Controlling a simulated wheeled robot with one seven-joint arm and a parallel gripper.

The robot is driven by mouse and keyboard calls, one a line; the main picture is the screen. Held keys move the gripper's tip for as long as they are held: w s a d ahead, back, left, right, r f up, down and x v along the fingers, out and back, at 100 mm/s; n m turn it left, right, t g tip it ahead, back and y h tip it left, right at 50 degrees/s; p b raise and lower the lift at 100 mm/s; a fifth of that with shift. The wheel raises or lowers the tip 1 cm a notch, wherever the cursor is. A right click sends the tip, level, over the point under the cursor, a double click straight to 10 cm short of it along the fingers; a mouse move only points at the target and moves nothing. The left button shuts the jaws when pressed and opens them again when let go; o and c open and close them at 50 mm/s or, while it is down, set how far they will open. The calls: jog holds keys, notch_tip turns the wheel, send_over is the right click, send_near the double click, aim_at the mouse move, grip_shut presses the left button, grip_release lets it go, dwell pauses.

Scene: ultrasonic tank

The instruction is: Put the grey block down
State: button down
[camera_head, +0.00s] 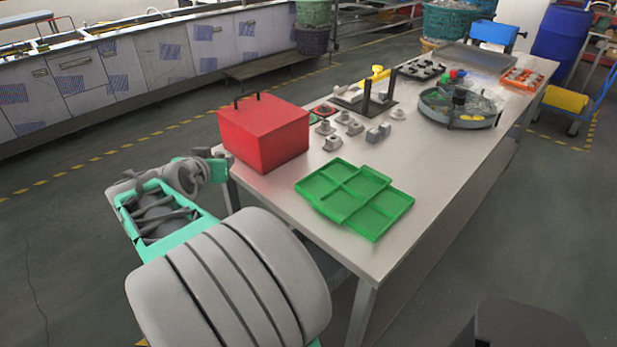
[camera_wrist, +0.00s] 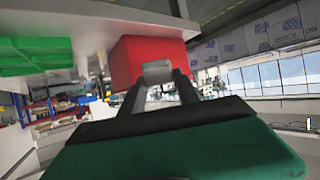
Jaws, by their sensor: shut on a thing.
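A grey block (camera_wrist: 157,70) is between the two fingertips of my gripper (camera_wrist: 158,76) in the wrist view. The gripper is shut on it. In the head view my gripper (camera_head: 220,160) is at the table's left edge, close beside the red box. The held block cannot be made out clearly there. The wrist view is strongly tilted and shows the red box (camera_wrist: 140,50) just beyond the block. I cannot tell whether the block touches the box or the table.
Several small grey parts (camera_head: 333,142) stand behind. A round grey tank (camera_head: 458,108) stands farther back. The table's right front is bare.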

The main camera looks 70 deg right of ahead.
jog(key=s+d+r+m+g, duration=0.1)
jog(key=s+d+m+g, duration=0.45)
jog(key=s, duration=0.45)
jog(key=m+g, duration=0.3)
jog(key=g, duration=0.1)
send_over(335, 177)
jog(key=shift+t, duration=0.25)
jog(key=f, duration=0.7)
jog(key=shift+w+a, duration=0.25)
jog(key=shift+a, duration=0.15)
jog(key=shift+s+d+f, duration=0.15)
jog(key=shift+d+f, duration=0.1)
jog(key=f, duration=0.3)
jog(key=shift+s+d+p, duration=0.1)
jog(key=shift+d+p, duration=0.1)
jog(key=shift+p, duration=0.1)
jog(key=shift+a+f, duration=0.15)
jog(key=shift+f, duration=0.4)
jog(key=c, duration=1.2)
grip_release()
jog(key=shift+o, duration=0.2)
